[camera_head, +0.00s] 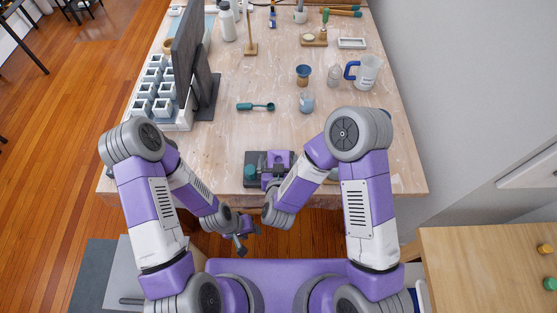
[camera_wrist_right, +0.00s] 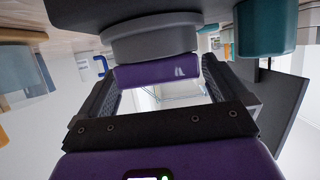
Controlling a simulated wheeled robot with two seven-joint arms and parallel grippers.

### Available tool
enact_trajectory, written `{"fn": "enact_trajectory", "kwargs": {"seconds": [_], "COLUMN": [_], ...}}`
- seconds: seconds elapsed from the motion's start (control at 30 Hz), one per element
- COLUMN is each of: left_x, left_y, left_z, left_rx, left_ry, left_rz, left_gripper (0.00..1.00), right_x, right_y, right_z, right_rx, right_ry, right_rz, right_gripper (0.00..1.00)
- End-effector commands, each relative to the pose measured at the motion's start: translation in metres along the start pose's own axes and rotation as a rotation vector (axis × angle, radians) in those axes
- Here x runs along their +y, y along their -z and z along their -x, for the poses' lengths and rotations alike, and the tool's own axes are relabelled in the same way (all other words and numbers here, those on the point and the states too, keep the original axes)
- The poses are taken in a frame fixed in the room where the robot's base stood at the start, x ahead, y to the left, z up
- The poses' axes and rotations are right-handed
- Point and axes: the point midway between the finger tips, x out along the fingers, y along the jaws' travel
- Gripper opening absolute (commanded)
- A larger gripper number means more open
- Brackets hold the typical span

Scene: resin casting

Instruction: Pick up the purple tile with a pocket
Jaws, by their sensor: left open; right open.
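A purple tile (camera_wrist_right: 155,76) with a small white mark shows edge-on in the right wrist view, which is upside down. It rests on a grey round support (camera_wrist_right: 150,38) on a dark base. In the head view the purple at the dark base (camera_head: 251,157) seems to be the tile (camera_head: 281,156), partly covered by my right gripper. My right gripper (camera_head: 273,173) is open, with its fingers on either side of the tile and apparent gaps. I cannot make out the pocket. My left gripper (camera_head: 243,235) is open and empty, below the table's front edge.
A teal cylinder (camera_head: 250,172) stands on the base, left of my right gripper. A dark upright panel (camera_head: 188,55) and white moulds (camera_head: 162,106) are at left.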

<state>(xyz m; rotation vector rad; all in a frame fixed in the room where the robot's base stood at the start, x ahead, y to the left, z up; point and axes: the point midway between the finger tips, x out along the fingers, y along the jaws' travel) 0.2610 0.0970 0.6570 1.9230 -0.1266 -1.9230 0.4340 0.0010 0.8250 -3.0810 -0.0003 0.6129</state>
Motion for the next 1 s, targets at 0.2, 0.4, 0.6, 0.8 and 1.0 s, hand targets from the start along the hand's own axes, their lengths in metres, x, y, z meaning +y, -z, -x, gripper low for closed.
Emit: {"fn": "enact_trajectory", "kwargs": {"seconds": [0.2,0.4,0.6,0.8,1.0], "left_x": [0.000,0.000,0.000,0.003,0.008], "left_y": [0.000,0.000,0.000,0.000,-0.001], "left_z": [0.000,0.000,0.000,0.007,0.021], "left_rx": [0.000,0.000,0.000,0.000,0.000], "left_ry": [0.000,0.000,0.000,0.000,0.000], "left_rz": [0.000,0.000,0.000,0.000,0.000], "left_gripper": [0.43,0.43,0.43,0.43,0.43], "right_x": [0.000,0.000,0.000,0.000,0.000], "right_y": [0.000,0.000,0.001,0.019,0.059], "right_z": [0.000,0.001,0.001,0.008,0.024], "right_rx": [0.000,0.000,0.001,0.005,0.007], "right_ry": [0.000,0.000,0.000,0.000,0.001], "right_rz": [0.000,0.000,0.000,-0.001,-0.001], "right_gripper": [0.77,0.46,0.44,0.44,0.44]}}
